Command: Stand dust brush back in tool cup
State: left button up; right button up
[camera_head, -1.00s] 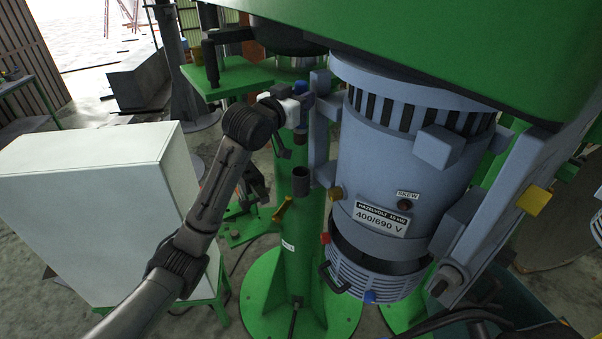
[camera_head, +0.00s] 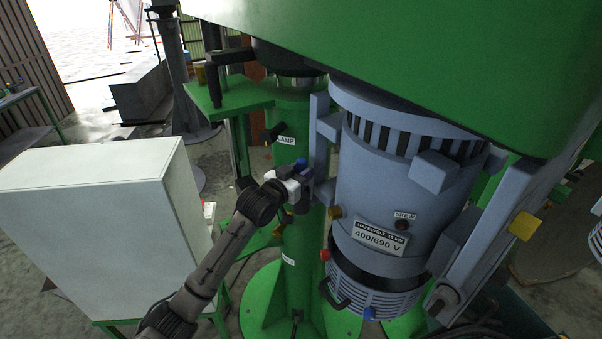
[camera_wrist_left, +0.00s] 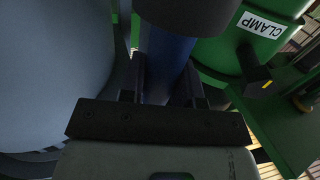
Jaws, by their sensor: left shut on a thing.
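My left gripper (camera_head: 300,187) is shut on the dust brush, at the green column beside the motor. The brush's blue end (camera_head: 301,162) shows above the jaws in the head view. In the left wrist view a dark blue shaft (camera_wrist_left: 167,70) stands between the fingers, with a wide dark cylinder (camera_wrist_left: 185,12) at the top of the picture. I cannot tell whether that is part of the brush. The dark tool cup (camera_head: 303,207) shows just under the gripper, mostly hidden. Whether the brush's lower end is inside it is hidden. My right gripper is not in view.
The blue-grey motor (camera_head: 378,190) stands close to the right of the gripper. The green column (camera_head: 300,240) is behind the gripper and carries a CLAMP label (camera_head: 286,140). A pale cabinet (camera_head: 95,235) stands at left. A green housing (camera_head: 420,60) overhangs above.

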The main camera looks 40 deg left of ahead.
pick_arm(q)
jog(key=shift+f, duration=0.45)
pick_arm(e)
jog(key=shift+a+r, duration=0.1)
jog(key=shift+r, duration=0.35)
pick_arm(q)
jog(key=shift+f, duration=0.25)
jog(key=o, duration=0.9)
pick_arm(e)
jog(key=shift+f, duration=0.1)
